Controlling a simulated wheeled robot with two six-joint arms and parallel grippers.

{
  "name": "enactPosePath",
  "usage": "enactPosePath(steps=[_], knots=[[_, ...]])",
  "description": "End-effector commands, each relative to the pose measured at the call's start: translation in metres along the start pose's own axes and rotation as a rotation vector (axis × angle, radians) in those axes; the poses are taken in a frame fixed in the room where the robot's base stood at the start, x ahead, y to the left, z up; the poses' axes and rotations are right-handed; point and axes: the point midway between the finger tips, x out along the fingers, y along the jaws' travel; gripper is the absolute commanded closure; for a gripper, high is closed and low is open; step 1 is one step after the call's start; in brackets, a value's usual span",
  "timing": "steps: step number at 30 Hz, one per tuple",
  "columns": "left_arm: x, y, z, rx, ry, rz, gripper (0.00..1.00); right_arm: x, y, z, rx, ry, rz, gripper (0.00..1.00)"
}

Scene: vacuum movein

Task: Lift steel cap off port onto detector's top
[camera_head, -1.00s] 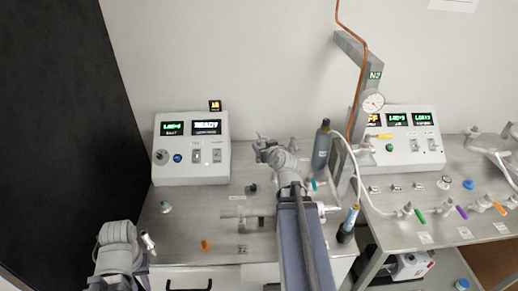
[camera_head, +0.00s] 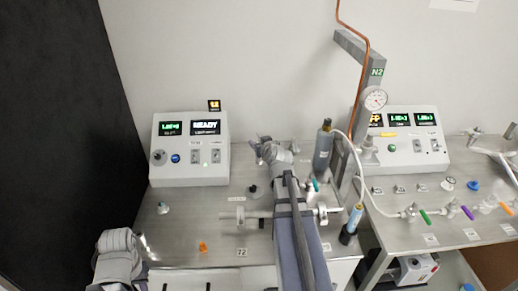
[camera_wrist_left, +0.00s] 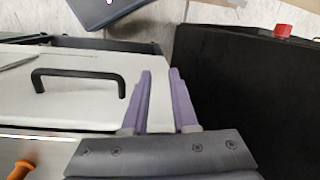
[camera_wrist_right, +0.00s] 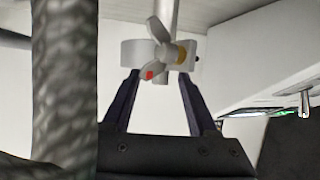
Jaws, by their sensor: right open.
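The detector (camera_head: 188,172) is a pale box with lit displays, one reading READY, at the left back of the steel bench. My right gripper (camera_head: 264,146) is reached out to the right of it, above the back of the bench. In the right wrist view my right gripper (camera_wrist_right: 158,78) is open. A grey clamp with a wing nut (camera_wrist_right: 160,50) shows at its fingertips, with a metal tube behind. I cannot make out the steel cap or whether anything touches the fingers. My left gripper (camera_wrist_left: 161,75) is open and empty above the bench's front.
A horizontal pipe (camera_head: 285,213) lies across the bench under my right arm. A grey bottle (camera_head: 323,148) and a post with a gauge (camera_head: 375,98) stand to the right. An orange piece (camera_head: 203,247) lies near the front edge. The detector's top is clear apart from a small display behind.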

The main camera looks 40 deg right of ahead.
Motion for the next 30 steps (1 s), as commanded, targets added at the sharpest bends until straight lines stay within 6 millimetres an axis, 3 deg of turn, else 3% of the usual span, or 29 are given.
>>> enactPosePath(steps=[2,8,24,30], knots=[[0.0039,0.0004,-0.0002,0.000,0.000,0.000,0.73,0.0095,0.0004,0.0003,-0.001,0.000,0.000,0.41],[0.0027,0.0003,-0.0001,0.000,0.000,0.000,0.73,0.0081,0.0001,-0.0005,-0.001,0.000,0.001,0.41],[0.0027,0.0003,-0.0002,0.000,0.000,0.000,0.73,0.0079,0.0000,-0.0004,-0.001,0.000,0.000,1.00],[0.0027,0.0003,-0.0001,0.000,0.000,0.000,0.73,0.0080,0.0000,-0.0004,-0.001,0.000,0.000,1.00]])
